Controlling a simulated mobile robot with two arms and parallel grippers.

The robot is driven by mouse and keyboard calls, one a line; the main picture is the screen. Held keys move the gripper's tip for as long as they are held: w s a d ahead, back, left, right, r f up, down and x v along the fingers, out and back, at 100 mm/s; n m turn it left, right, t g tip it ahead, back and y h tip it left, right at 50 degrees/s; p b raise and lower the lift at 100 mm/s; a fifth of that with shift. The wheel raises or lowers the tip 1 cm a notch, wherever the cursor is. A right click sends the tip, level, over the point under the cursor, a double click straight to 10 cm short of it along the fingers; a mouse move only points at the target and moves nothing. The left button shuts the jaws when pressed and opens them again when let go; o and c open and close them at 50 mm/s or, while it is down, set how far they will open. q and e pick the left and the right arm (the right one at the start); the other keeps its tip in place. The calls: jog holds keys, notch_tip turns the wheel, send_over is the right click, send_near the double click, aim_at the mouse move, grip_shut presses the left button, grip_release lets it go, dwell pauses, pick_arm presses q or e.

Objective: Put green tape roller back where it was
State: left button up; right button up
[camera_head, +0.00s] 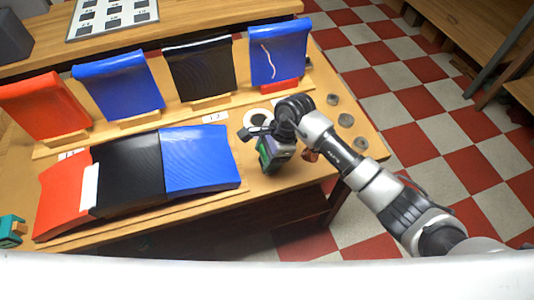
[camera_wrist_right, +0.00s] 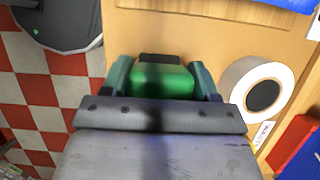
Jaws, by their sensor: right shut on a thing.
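The green tape roller (camera_wrist_right: 160,80) is between the fingers of my right gripper (camera_wrist_right: 162,85) in the wrist view. The gripper is shut on it. In the head view the right gripper (camera_head: 268,153) reaches down over the right part of the table, and a green part of the roller (camera_head: 264,157) shows there, partly hidden by the gripper. I cannot tell whether the roller touches the table. My left gripper is not in view.
A white tape roll (camera_head: 258,118) lies close by; it also shows in the wrist view (camera_wrist_right: 236,88). Blue panel (camera_head: 198,160), black panel (camera_head: 128,175) and red panel (camera_head: 62,200) lie left. Several small round pieces (camera_head: 346,120) sit right. A teal object (camera_head: 11,230) stands far left.

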jog(key=o, duration=0.9)
jog(key=shift+f, duration=0.1)
jog(key=shift+r, duration=0.2)
jog(key=shift+w+d+r, duration=0.1)
jog(key=shift+d+r, duration=0.05)
jog(key=shift+r, duration=0.15)
jog(key=v, duration=1.1)
jog(key=shift+b, duration=0.45)
jog(key=shift+r, duration=0.1)
